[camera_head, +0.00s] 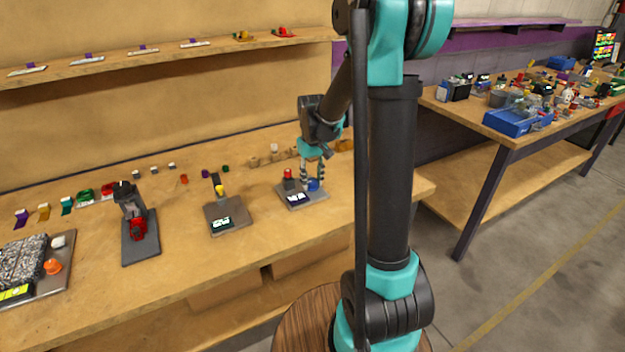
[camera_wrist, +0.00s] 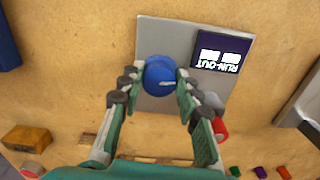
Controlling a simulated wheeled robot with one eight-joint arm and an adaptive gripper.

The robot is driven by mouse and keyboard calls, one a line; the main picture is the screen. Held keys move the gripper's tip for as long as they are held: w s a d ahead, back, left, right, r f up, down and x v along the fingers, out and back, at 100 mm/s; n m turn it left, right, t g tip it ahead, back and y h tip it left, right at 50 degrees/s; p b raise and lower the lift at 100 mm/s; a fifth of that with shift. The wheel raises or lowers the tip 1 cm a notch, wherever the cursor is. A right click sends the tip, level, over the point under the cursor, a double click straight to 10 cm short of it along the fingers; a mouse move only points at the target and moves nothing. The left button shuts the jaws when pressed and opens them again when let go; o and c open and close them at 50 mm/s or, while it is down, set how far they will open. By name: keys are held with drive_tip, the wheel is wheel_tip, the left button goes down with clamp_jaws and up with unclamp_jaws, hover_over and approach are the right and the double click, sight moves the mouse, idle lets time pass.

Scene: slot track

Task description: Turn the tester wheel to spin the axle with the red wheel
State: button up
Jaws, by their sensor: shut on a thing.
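The run-out tester is a grey plate (camera_head: 313,197) on the bench with a small dark display (camera_head: 297,198). In the wrist view, the display (camera_wrist: 222,53) reads "RUN-OUT" upside down. A round blue wheel (camera_head: 313,185) sits on the plate; it also shows in the wrist view (camera_wrist: 159,77) with a pale mark on its top. My gripper (camera_wrist: 158,82) is shut on the blue wheel, one finger on each side. A red piece (camera_head: 288,174) stands on a dark support left of my gripper; in the wrist view the red piece (camera_wrist: 220,129) is partly behind a finger. I cannot make out the axle.
A plate with a yellow-topped post (camera_head: 220,190) and a dark stand with a red part (camera_head: 138,228) stand to the left on the bench. Small coloured pieces line the bench's back. Bare bench lies in front of the tester.

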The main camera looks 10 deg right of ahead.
sight(311, 181)
drive_tip(key=m, duration=0.4)
drive_tip(key=shift+a+m, duration=0.1)
drive_tip(key=shift+m, duration=0.2)
drive_tip(key=m, duration=0.3)
drive_tip(key=shift+m, duration=0.4)
drive_tip(key=m, duration=0.6)
drive_tip(key=shift+w+a+m, duration=0.1)
drive_tip(key=shift+m, duration=0.3)
drive_tip(key=o, duration=1.2)
drive_tip(key=shift+c, duration=0.2)
wheel_tip(311, 181, up, 12)
